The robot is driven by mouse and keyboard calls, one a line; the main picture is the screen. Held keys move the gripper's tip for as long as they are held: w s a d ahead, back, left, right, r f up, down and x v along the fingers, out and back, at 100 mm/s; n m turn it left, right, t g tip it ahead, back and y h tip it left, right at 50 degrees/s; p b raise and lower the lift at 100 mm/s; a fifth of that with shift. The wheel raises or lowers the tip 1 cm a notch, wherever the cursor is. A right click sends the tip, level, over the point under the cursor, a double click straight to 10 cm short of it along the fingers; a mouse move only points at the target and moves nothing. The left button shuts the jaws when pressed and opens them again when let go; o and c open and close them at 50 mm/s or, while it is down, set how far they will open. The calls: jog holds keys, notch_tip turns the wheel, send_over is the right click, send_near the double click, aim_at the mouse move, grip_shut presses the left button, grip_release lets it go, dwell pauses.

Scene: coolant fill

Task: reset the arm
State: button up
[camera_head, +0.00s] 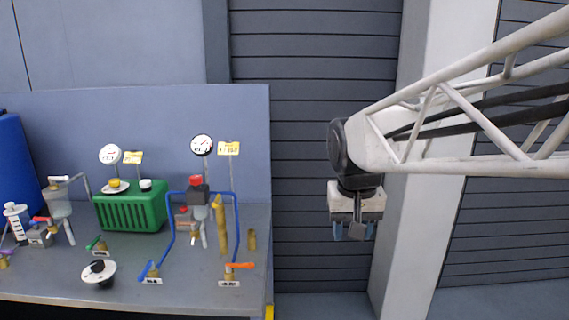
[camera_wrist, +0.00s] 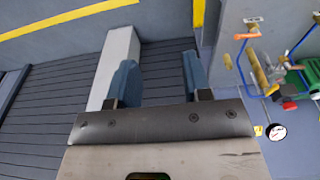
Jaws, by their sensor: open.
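My gripper (camera_head: 352,231) hangs from the end of the white lattice arm, pointing down, to the right of the bench and clear of it. In the wrist view its two blue fingers (camera_wrist: 158,82) stand apart with nothing between them. Behind the fingers are the slatted wall and the pale pillar. The gripper touches nothing in either view.
The grey bench (camera_head: 190,285) at the left holds a green box (camera_head: 132,208), blue piping (camera_head: 237,215), two dial gauges (camera_head: 202,145) and several coloured valve handles. A pale pillar (camera_head: 425,150) stands behind my arm. The space between bench and pillar is free.

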jog(key=s+d+f, duration=0.2)
jog(key=s+f, duration=0.2)
jog(key=s, duration=0.4)
jog(key=s+d+f, duration=0.3)
jog(key=s+f, duration=0.1)
jog(key=s, duration=0.5)
jog(key=shift+s+d+f+t, duration=0.2)
jog(key=shift+s+d+t, duration=0.1)
jog(key=shift+t, duration=0.1)
